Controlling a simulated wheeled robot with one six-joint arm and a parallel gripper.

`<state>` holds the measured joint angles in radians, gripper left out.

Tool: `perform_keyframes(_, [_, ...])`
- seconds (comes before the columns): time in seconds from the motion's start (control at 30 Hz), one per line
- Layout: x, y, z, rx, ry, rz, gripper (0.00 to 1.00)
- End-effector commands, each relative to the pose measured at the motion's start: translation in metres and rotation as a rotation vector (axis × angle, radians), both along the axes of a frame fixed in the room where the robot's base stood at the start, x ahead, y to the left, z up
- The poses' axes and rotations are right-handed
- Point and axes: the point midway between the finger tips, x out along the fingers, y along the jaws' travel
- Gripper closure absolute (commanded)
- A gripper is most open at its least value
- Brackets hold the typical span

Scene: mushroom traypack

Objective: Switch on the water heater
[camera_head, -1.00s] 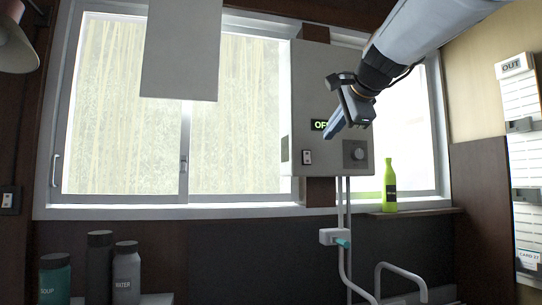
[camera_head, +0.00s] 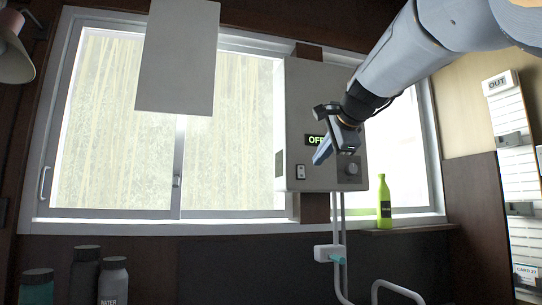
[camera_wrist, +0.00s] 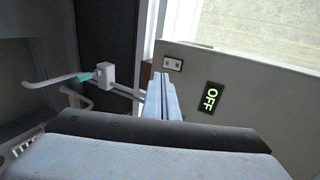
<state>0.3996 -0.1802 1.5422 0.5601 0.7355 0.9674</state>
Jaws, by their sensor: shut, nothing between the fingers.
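The water heater (camera_head: 295,95) is a grey box on the wall in front of the window. Its display (camera_head: 315,140) reads "OFF" in green; it also shows in the wrist view (camera_wrist: 210,98). A rocker switch (camera_head: 300,172) sits at the lower left of its front, also seen in the wrist view (camera_wrist: 173,64).
Pipes run down from the heater to a valve with a teal handle (camera_head: 338,260). A green bottle (camera_head: 384,200) stands on the sill at right. A grey panel (camera_head: 178,60) hangs at upper left. Dark bottles (camera_head: 85,275) stand at lower left.

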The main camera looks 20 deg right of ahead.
Motion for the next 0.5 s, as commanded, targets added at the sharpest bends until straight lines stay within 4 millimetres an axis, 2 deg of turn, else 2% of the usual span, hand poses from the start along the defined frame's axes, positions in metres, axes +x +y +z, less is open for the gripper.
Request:
perform_keyframes(0.3, [0.058,0.001,-0.025,0.001,0.003,0.001,1.00])
perform_keyframes(0.5, [0.085,0.000,-0.027,0.000,0.001,0.001,1.00])
